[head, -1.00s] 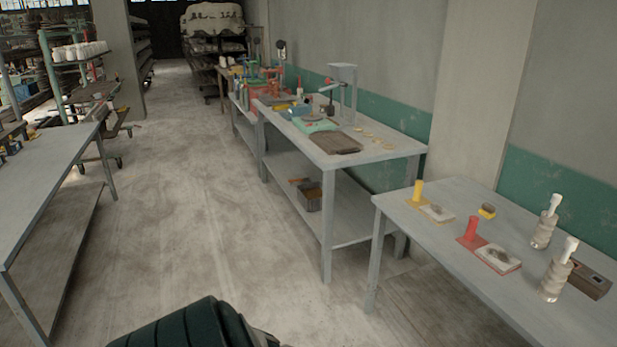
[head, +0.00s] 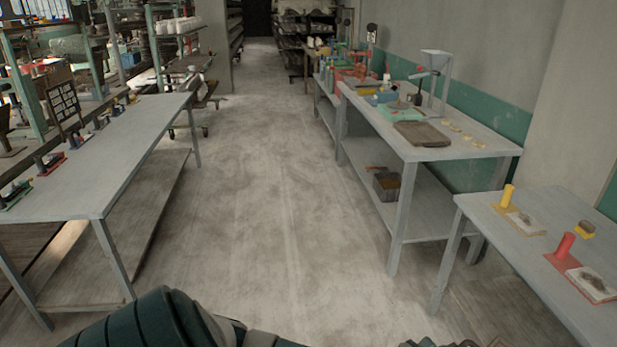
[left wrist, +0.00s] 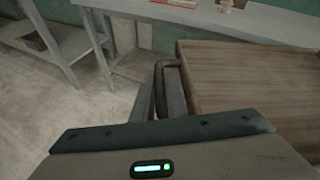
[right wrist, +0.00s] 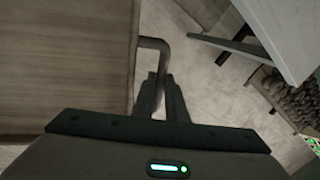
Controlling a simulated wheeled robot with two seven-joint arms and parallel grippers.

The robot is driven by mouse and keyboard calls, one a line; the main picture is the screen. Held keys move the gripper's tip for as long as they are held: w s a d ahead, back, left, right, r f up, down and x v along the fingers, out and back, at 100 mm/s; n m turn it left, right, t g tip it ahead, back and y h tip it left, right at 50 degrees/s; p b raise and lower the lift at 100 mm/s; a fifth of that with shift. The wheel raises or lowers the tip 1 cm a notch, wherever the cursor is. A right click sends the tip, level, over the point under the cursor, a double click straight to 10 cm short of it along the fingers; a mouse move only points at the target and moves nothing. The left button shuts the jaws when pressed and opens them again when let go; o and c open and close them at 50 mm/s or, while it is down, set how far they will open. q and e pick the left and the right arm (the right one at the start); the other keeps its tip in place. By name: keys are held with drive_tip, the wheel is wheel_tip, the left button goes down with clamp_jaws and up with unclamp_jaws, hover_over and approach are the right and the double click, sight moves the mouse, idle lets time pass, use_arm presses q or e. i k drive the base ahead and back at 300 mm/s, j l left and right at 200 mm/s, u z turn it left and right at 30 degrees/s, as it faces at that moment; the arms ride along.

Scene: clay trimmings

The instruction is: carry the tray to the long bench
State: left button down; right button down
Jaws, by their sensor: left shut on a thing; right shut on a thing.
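The tray is a brown wood-grained board with bar handles. It shows on the right of the left wrist view (left wrist: 250,85) and on the left of the right wrist view (right wrist: 65,65); the parts of it in view are bare. My left gripper (left wrist: 163,92) is shut on one dark handle. My right gripper (right wrist: 160,90) is shut on the handle at another side. The head view shows neither the tray nor the gripper tips. A long grey bench (head: 110,165) stands on the left; a grey bench with tools (head: 470,147) stands on the right. I cannot tell which is the long bench.
A nearer grey table (head: 485,215) with red and yellow stamp-like items stands at right. A box (head: 386,186) sits on the right bench's lower shelf. A rack board (head: 64,103) and clamps line the left bench's far edge. The concrete aisle (head: 265,200) between is clear.

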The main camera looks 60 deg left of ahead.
sight(102, 167)
drive_tip(key=u, duration=1.85)
drive_tip(key=i, duration=3.25)
